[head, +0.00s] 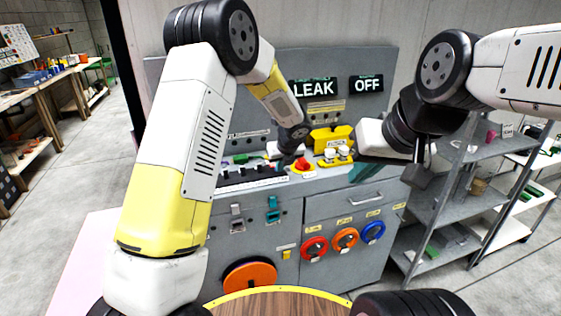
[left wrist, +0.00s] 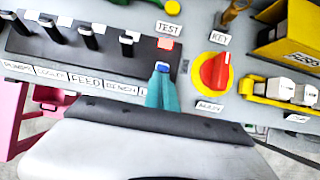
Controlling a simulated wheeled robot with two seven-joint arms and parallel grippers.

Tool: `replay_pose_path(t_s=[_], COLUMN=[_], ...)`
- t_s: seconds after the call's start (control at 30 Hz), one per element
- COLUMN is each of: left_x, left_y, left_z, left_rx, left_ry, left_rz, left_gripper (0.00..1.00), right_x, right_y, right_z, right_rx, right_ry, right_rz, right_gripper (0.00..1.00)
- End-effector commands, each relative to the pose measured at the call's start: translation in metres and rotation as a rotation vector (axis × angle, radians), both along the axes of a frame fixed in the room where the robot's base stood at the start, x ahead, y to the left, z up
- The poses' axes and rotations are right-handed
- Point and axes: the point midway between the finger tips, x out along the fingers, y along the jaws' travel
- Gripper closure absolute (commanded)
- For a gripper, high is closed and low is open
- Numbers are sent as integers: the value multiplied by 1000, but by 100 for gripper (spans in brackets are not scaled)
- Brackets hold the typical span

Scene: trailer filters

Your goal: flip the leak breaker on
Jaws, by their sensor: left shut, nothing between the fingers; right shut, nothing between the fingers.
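The breaker strip (left wrist: 60,48) is black, with several black levers standing in a row above white labels; I can read FEED and BENCH. At its right end is a blue-tipped lever (left wrist: 162,66), sitting lower in the picture than its neighbours. Its label is mostly hidden by my left gripper (left wrist: 162,92), whose teal fingers are shut, empty and right at the lever; I cannot tell if they touch. A red button (left wrist: 165,44) marked TEST is just beyond. In the head view, signs read LEAK (head: 314,88) and OFF (head: 367,84). My right gripper (head: 418,178) is shut, empty, right of the panel.
A red knob on a yellow base (left wrist: 213,73) is close right of the lever. Further right is a yellow box (left wrist: 290,45). Below on the cabinet are red, orange and blue rotary knobs (head: 345,238). A grey shelf rack (head: 440,210) stands at right.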

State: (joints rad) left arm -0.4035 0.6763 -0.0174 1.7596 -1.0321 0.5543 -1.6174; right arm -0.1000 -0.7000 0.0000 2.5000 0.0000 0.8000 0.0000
Motion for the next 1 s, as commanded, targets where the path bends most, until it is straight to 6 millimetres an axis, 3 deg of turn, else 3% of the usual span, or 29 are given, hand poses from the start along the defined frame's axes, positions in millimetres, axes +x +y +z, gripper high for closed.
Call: replay_pose_path(t_s=[0.27, 0.7, 1.0], left_x=[9, 25, 24], left_y=[5, 7, 8], left_z=[5, 14, 16], left_rx=[-46, -163, -155], left_ry=[124, 483, 476], left_rz=[7, 0, 0], left_gripper=[100, 100, 100], right_x=[0, 0, 0], right_y=[0, 0, 0], right_z=[0, 0, 0], right_rx=[0, 0, 0], right_ry=[0, 0, 0], right_rz=[0, 0, 0], right_gripper=[100, 100, 100])
